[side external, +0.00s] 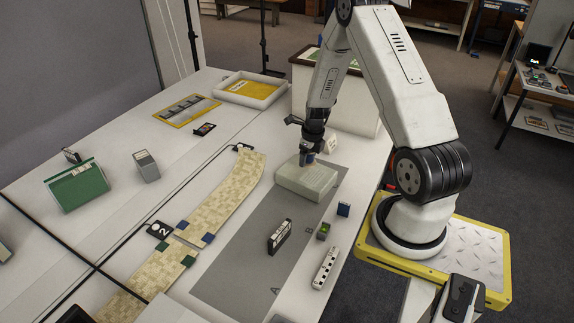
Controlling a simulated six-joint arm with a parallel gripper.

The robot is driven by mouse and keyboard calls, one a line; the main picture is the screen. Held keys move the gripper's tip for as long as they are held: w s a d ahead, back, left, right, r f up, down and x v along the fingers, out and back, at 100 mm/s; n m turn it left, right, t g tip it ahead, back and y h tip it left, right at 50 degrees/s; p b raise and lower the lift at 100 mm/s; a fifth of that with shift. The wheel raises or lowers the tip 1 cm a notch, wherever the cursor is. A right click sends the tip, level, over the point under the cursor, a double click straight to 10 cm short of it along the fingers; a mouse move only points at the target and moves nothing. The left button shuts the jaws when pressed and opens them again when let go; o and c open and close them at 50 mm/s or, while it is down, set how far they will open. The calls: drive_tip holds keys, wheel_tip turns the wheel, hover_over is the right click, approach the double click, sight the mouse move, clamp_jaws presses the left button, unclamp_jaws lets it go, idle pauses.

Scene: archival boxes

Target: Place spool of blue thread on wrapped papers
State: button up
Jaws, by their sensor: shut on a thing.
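My gripper (308,153) points straight down over the pale wrapped papers (304,185), a flat block on the grey mat. It is shut on the spool of blue thread (308,158), which shows only as a small bluish patch between the jaws. The spool is at the far part of the papers' top. I cannot tell whether it touches the papers or hangs just above them.
The grey mat (235,262) holds a dark upright box (279,236). A white power strip (325,268), a small green-topped block (323,231) and a dark blue block (343,209) stand to the right. A beige patterned strip (228,191) lies left. A white tray (274,95) is behind.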

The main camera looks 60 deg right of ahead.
sight(306, 171)
drive_tip(key=shift+f, duration=0.1)
drive_tip(key=shift+w+d+f, duration=0.2)
drive_tip(key=shift+w+f, duration=0.05)
drive_tip(key=shift+f, duration=1.55)
drive_tip(key=shift+f, duration=0.1)
drive_tip(key=o, duration=1.1)
drive_tip(key=shift+o, duration=0.2)
drive_tip(key=shift+s+a+r, duration=0.1)
drive_tip(key=shift+s+r, duration=0.15)
drive_tip(key=shift+r, duration=1.75)
drive_tip(key=shift+s+r, duration=0.2)
drive_tip(key=shift+r, duration=1.85)
drive_tip(key=shift+s+a+r, duration=0.1)
drive_tip(key=shift+s+r, duration=0.15)
drive_tip(key=shift+r, duration=1.75)
